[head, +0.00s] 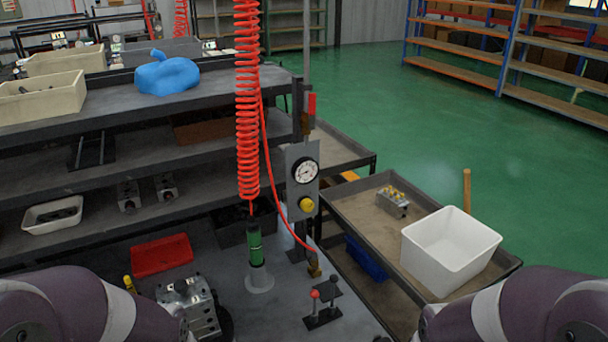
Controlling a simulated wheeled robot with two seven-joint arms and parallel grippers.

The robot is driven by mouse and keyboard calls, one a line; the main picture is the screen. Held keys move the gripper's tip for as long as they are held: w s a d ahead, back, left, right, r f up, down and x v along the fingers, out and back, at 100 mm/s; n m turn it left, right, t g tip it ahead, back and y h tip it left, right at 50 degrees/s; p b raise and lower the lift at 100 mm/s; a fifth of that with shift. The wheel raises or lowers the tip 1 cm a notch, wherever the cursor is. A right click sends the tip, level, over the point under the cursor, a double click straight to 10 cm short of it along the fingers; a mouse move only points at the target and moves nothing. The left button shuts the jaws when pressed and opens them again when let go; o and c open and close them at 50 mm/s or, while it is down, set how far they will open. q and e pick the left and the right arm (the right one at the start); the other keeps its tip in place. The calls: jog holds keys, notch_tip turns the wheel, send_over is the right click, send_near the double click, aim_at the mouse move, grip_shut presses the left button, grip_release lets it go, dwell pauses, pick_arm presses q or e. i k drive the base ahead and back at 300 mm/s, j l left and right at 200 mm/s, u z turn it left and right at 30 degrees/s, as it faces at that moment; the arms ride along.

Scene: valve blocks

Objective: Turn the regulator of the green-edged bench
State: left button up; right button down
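A grey upright panel (300,165) stands at the right end of the bench (225,275). It carries a round white gauge (306,171) with a black rim and, below it, a yellow regulator knob (306,204). No green edge shows clearly on this bench. My purple-and-white arms enter at the bottom left and bottom right corners, well short of the knob. Both grippers are outside the picture.
A red coiled hose (247,100) hangs left of the panel above a green tool (255,242). A valve block (188,300) and small levers (322,305) stand on the bench. Right is a cart (350,205) with a white bin (450,250).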

aim_at(307, 205)
jog(key=i+l+u, duration=0.2)
jog(key=l+u, duration=0.25)
jog(key=i+l+u, duration=0.15)
jog(key=l+u, duration=0.25)
jog(key=i+j, duration=0.05)
jog(key=j, duration=0.05)
